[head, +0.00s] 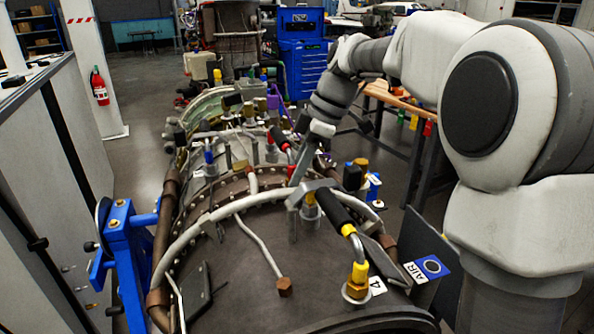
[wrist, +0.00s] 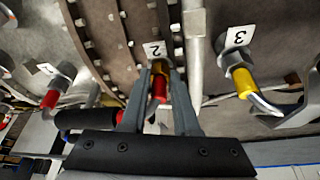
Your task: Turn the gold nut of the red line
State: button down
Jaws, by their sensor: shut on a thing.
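My gripper (wrist: 162,72) has its two grey fingers closed around the gold nut (wrist: 160,66), beside the tag marked 2. The red collar (wrist: 160,88) of the red line sits right behind the nut, between the fingers. The line's black hose (wrist: 90,119) passes partly behind the gripper, with another red collar (wrist: 50,99) at a silver fitting by a tag at the left. In the head view, my gripper (head: 299,172) reaches down onto the engine casing, and the red line's black hose (head: 278,136) shows just left of it. The gold nut cannot be made out there.
A yellow-collared line (wrist: 243,82) ends by the tag marked 3, close right of my gripper. Its black hose (head: 333,206) runs to a gold nut (head: 357,288) by tag 4. A grey pipe (wrist: 195,60) passes beside my right finger. Other fittings crowd the casing (head: 235,270).

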jog(key=c, duration=0.6)
grip_release()
jog(key=shift+c, duration=0.2)
